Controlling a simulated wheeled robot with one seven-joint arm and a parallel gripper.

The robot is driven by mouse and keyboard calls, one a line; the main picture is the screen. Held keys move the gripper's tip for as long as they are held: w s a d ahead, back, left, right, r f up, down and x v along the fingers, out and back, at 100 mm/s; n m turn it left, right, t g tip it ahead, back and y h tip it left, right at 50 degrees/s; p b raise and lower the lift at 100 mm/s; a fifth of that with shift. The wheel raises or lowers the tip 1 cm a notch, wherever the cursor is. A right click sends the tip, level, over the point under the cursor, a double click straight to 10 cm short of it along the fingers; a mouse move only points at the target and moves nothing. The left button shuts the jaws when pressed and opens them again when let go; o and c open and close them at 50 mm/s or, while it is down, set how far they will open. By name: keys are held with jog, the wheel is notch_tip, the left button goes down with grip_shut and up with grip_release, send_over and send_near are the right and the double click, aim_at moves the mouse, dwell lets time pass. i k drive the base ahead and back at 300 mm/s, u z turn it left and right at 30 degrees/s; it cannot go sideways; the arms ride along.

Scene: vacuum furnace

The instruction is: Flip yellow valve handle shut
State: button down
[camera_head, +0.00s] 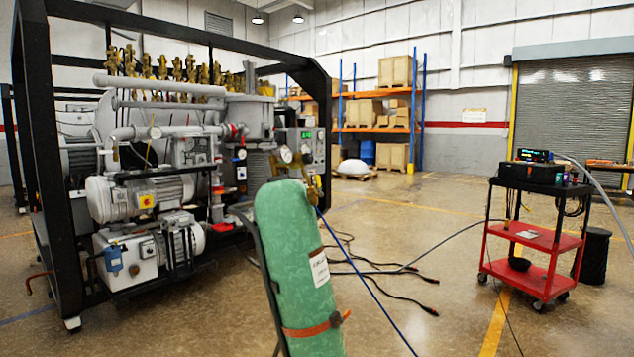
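No part that I can clearly make out as a yellow valve handle shows at this size. The vacuum furnace machine (140,150) stands at the left inside a black frame. A row of several brass-coloured valve fittings (175,68) runs along its top, above grey pipes. A yellow switch plate with a red knob (145,201) is on the grey pump motor. A green gas cylinder (288,270) stands upright in the front middle, with gauges and a brass regulator (305,165) near its top. My gripper is not in view.
A red and black cart (522,255) with instruments stands at the right, beside a black bin (592,256). Cables and hoses (385,268) lie on the floor between cylinder and cart. Shelves with crates (375,115) stand behind. Floor right of the cylinder is partly clear.

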aim_at(318, 178)
jog(key=u, duration=0.25)
jog(key=i, duration=1.25)
jog(key=u, duration=0.3)
